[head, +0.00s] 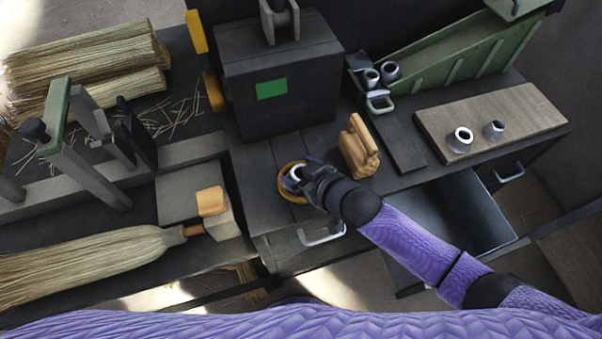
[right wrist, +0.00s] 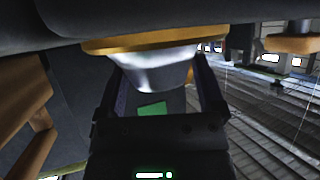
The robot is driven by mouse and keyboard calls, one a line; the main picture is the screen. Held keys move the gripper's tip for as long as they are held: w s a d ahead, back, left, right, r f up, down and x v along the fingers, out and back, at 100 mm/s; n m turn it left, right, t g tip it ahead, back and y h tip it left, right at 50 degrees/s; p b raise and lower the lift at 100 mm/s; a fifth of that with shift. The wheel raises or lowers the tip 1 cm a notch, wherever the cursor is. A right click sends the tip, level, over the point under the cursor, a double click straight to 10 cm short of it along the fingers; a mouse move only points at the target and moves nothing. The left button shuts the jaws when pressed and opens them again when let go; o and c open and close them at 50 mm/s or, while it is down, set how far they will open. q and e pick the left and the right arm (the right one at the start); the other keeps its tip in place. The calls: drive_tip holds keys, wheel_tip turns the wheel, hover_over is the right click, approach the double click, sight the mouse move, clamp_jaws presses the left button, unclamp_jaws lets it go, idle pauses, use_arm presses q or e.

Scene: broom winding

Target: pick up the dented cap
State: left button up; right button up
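A silvery tapered metal cap (right wrist: 150,72) shows in the right wrist view, under an orange rim (right wrist: 155,43). In the head view a pale cap (head: 297,173) sits in the orange ring (head: 283,190) on the dark bench. I see no dent from here. My right gripper (head: 303,177) is at this ring, its fingers one on each side of the cap; whether they touch it is unclear. Two more metal caps stand on the wooden board (head: 535,108), the larger (head: 460,140) and a smaller one (head: 494,129). My left gripper is not in view.
A carved wooden block (head: 358,147) stands right of my right gripper. A dark box with a green patch (head: 272,89) is behind. Two metal pieces (head: 380,75) lie near the green chute (head: 455,60). A drawer (head: 455,215) is open below. A straw broom (head: 85,265) lies left.

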drive_tip(key=c, duration=0.9)
